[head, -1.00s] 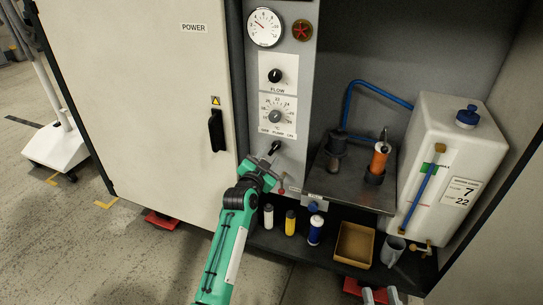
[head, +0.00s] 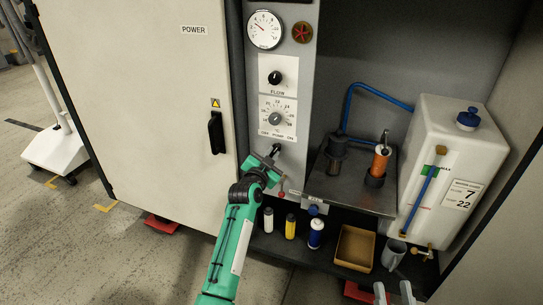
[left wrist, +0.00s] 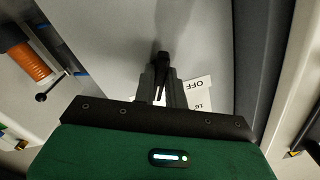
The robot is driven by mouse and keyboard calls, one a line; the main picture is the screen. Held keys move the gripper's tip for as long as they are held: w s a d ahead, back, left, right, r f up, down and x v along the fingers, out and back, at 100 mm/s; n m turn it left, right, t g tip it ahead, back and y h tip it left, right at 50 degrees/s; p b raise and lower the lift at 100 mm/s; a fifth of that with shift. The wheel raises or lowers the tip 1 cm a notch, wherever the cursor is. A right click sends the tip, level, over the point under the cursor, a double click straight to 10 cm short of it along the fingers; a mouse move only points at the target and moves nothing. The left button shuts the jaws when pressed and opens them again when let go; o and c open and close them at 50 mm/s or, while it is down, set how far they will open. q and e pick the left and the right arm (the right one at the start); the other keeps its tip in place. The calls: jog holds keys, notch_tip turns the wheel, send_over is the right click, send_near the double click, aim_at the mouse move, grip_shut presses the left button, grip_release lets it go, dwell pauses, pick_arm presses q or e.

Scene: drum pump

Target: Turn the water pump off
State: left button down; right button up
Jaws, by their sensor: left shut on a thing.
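The pump switch (head: 276,147) is a small black lever on the grey control panel, just under the OFF / PUMP / ON label (head: 277,135). My left gripper (head: 270,156) is at the lever, its jaws closed around it. In the left wrist view the black lever (left wrist: 162,60) rises from between the fingers (left wrist: 160,86), with the OFF label (left wrist: 197,86) beside it. The fingers partly hide the lever, and I cannot tell its exact position. My right gripper (head: 394,294) shows at the bottom edge, its two fingers apart with nothing seen between them.
Above the switch are a temperature dial (head: 277,118), a FLOW knob (head: 276,78) and a round gauge (head: 264,30). A white tank (head: 440,165) stands right. Several small bottles and a tan tray (head: 355,248) fill the low shelf. The cabinet door handle (head: 216,132) is left.

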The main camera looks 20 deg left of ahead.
pick_arm(q)
jog(key=shift+r+n+p, duration=0.1)
jog(key=shift+n+p, duration=0.5)
jog(key=shift+p, duration=0.25)
jog(key=shift+n+p, duration=0.9)
pick_arm(e)
jog(key=s+a+f+g, duration=0.2)
jog(key=f+g, duration=0.2)
jog(key=f, duration=0.2)
jog(key=s+a+f+g, duration=0.1)
jog(key=s+f+g, duration=0.25)
jog(key=f, duration=0.35)
pick_arm(q)
jog(key=n+p, duration=0.2)
jog(key=shift+d+n, duration=0.1)
jog(key=shift+n, duration=0.2)
jog(key=n+p, duration=0.3)
jog(key=n, duration=0.1)
jog(key=shift+d+n, duration=0.1)
jog(key=shift+n, duration=0.2)
jog(key=shift+n+p, duration=0.35)
jog(key=shift+n, duration=0.55)
pick_arm(e)
jog(key=s+d+g+h, duration=0.4)
jog(key=d+g+h, duration=0.1)
jog(key=d+g, duration=0.4)
jog(key=shift+d+r+h, duration=0.3)
jog(key=shift+d+r, duration=0.05)
jog(key=shift+d, duration=0.8)
